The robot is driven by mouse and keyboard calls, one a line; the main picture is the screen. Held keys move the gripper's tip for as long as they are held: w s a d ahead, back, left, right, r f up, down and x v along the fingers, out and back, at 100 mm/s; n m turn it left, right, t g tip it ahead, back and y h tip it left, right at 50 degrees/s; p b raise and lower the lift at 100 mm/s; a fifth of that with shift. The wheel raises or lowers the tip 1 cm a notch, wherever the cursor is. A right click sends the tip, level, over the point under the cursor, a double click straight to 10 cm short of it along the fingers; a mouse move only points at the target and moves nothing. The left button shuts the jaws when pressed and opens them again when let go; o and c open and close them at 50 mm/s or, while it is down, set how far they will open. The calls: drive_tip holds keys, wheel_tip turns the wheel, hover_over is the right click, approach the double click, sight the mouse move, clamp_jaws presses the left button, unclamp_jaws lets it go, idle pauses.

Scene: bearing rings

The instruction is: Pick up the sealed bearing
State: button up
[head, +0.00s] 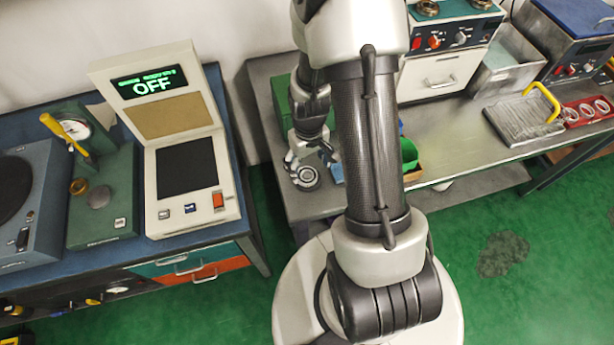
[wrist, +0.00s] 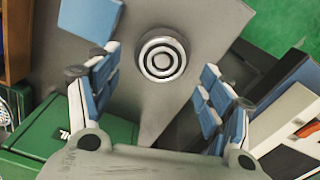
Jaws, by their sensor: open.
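The sealed bearing (wrist: 162,57), a round ring with a pale metal rim, dark bands and a light centre, lies flat on the grey bench top (wrist: 207,22). In the wrist view it sits between the fingertips of my gripper (wrist: 160,62), with a gap on both sides. My gripper is open and empty, with blue and white pads on its fingers. In the head view the bearing (head: 305,179) shows just below my gripper (head: 308,158), near the bench's left end. The height gap between them is hard to judge.
A green box (wrist: 45,140) is at lower left in the wrist view. A tester reading OFF (head: 150,85) stands on the blue bench at left. Green and tan bins (head: 410,158) are right of my arm. A tray (head: 520,118) and red ring holder (head: 590,108) lie farther right.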

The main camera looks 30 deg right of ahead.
sight(307, 175)
drive_tip(key=f, duration=0.2)
drive_tip(key=f+b, duration=0.1)
drive_tip(key=f, duration=0.1)
drive_tip(key=shift+w+a+f+b, duration=0.15)
drive_tip(key=shift+a+b, duration=0.05)
drive_tip(key=shift+b, duration=0.1)
drive_tip(key=c, duration=1.1)
